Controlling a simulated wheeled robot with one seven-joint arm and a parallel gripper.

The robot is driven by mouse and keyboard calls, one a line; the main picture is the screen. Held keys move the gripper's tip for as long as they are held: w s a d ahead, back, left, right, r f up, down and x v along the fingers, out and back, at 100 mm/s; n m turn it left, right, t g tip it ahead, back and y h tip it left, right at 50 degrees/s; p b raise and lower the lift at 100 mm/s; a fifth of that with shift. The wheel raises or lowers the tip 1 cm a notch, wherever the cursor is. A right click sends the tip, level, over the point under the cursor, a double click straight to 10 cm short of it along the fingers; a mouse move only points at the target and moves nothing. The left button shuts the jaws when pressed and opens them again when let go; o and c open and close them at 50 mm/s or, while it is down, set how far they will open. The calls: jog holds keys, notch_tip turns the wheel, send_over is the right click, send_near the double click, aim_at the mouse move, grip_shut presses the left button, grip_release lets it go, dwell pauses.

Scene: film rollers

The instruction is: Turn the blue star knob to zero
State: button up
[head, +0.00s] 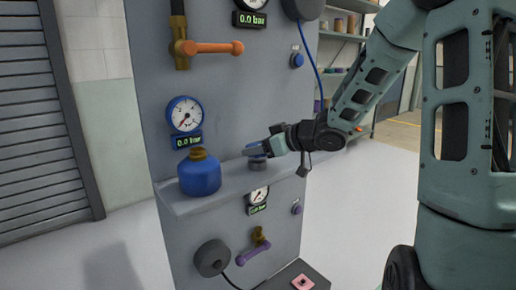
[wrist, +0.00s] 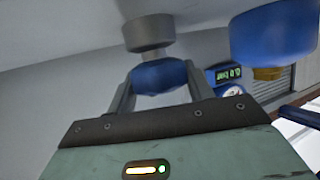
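The blue star knob (wrist: 160,77) sits on a grey round stem (wrist: 148,33) in the wrist view. It also shows in the head view (head: 255,147), small and partly covered by my gripper, above the panel's ledge. My gripper (head: 268,145) reaches in from the right. In the wrist view its two fingers (wrist: 160,88) stand on either side of the knob, and the knob fills the gap between them. The knob's pointer or scale cannot be made out.
A blue bottle (head: 200,175) stands on the ledge left of the knob. A gauge (head: 185,114) with a 0.0 bar display is above it. An orange lever (head: 212,48) is higher up. Below the ledge are another gauge (head: 258,194) and a purple lever (head: 252,250).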

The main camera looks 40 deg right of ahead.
jog(key=c, duration=0.3)
jog(key=shift+r+p, duration=0.15)
jog(key=shift+p, duration=0.5)
jog(key=n+y+p, duration=0.1)
jog(key=p, duration=0.1)
jog(key=shift+r+g+p, duration=0.2)
jog(key=shift+g+p, duration=0.1)
jog(key=n+g+y+p, duration=0.1)
jog(key=n+y+p, duration=0.1)
jog(key=p, duration=0.5)
jog(key=shift+r+n+g+y, duration=0.15)
jog(key=shift+n+g+y, duration=0.15)
jog(key=n+g+y+p, duration=0.2)
jog(key=n+p, duration=0.1)
jog(key=p, duration=0.3)
jog(key=shift+g+p, duration=0.35)
jog(key=shift+g, duration=0.05)
jog(key=n+g+y+p, duration=0.1)
jog(key=g, duration=0.1)
jog(key=f+n+g+y+p, duration=0.1)
jog(key=n+p, duration=0.1)
jog(key=shift+w+d+n+g, duration=0.1)
jog(key=shift+n+g, duration=0.2)
jog(key=shift+g, duration=0.1)
